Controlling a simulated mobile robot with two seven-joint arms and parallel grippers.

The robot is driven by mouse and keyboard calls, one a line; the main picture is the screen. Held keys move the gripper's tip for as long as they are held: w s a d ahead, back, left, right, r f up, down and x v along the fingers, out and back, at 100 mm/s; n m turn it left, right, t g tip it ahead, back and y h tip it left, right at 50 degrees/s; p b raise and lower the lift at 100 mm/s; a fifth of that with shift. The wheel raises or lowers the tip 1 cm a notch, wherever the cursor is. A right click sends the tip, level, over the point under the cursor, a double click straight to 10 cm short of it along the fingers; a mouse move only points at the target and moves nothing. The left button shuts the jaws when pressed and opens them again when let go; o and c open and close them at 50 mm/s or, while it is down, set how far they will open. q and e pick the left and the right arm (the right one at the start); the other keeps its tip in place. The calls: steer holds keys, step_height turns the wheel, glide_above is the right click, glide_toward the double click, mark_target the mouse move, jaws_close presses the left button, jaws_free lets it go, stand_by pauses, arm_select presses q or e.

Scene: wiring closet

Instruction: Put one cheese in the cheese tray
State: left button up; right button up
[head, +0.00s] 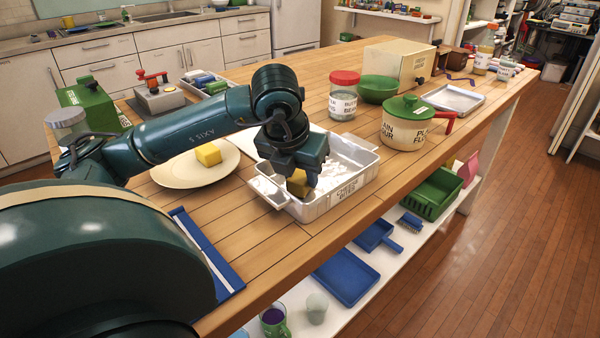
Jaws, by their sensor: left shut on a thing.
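My left gripper (298,188) points down over the left part of the white cheese tray (335,200), a metal pan with side handles and a printed label. It is shut on a yellow block of cheese (297,185). The cheese is inside the outline of the tray; I cannot tell whether it touches the tray floor. A second yellow cheese (208,154) lies on a cream plate (180,178) left of the tray. My right gripper is not in view.
Behind the tray stand a red-lidded jar (343,98), a green bowl (378,90) and a green-lidded pot (404,128) with a red handle. A metal tray (455,98) lies farther right. A blue-edged item (208,250) lies at the front. A lower shelf (385,290) holds blue and green items.

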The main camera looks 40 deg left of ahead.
arm_select(q)
steer(key=shift+f, duration=0.1)
steer(key=shift+f, duration=0.15)
steer(key=o, duration=1)
steer(key=shift+s+r, duration=0.1)
steer(key=shift+r, duration=0.5)
steer(key=p+v, duration=0.2)
steer(key=v, duration=0.9)
steer(key=shift+r, duration=0.15)
